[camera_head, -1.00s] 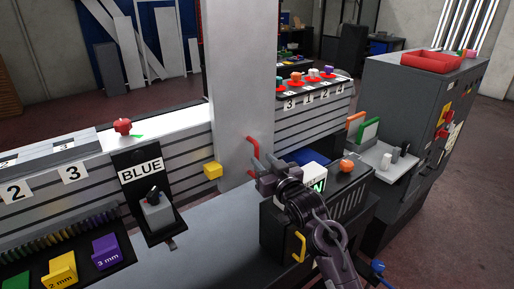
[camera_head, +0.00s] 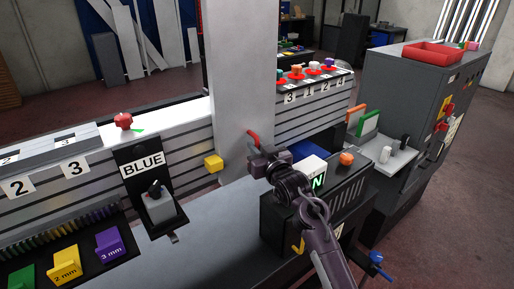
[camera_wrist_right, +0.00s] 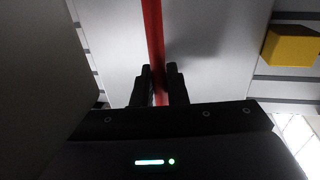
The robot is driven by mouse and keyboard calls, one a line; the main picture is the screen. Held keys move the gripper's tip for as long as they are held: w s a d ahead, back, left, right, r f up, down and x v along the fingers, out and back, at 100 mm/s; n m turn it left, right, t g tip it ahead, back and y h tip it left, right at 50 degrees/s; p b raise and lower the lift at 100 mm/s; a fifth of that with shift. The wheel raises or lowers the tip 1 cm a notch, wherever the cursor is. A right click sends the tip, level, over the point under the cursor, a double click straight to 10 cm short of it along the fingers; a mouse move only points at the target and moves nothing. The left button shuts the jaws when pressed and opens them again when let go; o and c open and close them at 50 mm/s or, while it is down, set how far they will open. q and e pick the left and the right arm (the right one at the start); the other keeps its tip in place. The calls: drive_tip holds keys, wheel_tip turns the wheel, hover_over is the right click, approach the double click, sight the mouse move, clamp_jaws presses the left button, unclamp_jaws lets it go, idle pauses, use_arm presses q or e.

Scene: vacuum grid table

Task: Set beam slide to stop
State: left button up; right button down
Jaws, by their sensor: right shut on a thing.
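The beam slide (camera_head: 238,80) is a tall pale grey upright on the slatted rail. It has a red handle (camera_head: 253,138) on its right side. A yellow block (camera_head: 213,163), likely the stop, is at the beam's lower left; I cannot tell whether they touch. My right gripper (camera_head: 257,160) is shut on the red handle. In the right wrist view the handle (camera_wrist_right: 153,45) passes between the two dark fingers (camera_wrist_right: 159,85), with the yellow block (camera_wrist_right: 291,45) at upper right. Part of the handle is hidden by my gripper in the head view. My left gripper is not in view.
A dark box with an orange knob (camera_head: 346,159) stands beside my right arm. Coloured gauge blocks (camera_head: 108,245) lie at lower left. A grey cabinet (camera_head: 410,90) stands at right.

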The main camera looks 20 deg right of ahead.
drive_tip(key=s+a, duration=0.1)
drive_tip(key=a, duration=0.2)
drive_tip(key=s+a+p, duration=0.1)
drive_tip(key=a, duration=0.2)
drive_tip(key=s+a, duration=0.1)
drive_tip(key=a, duration=0.3)
drive_tip(key=shift+s, duration=0.3)
drive_tip(key=shift+d+f, duration=0.1)
drive_tip(key=shift+d, duration=0.05)
drive_tip(key=c, duration=1.5)
unclamp_jaws()
drive_tip(key=shift+c, duration=0.2)
drive_tip(key=b, duration=0.2)
approach(221, 153)
drive_tip(key=shift+s, duration=0.95)
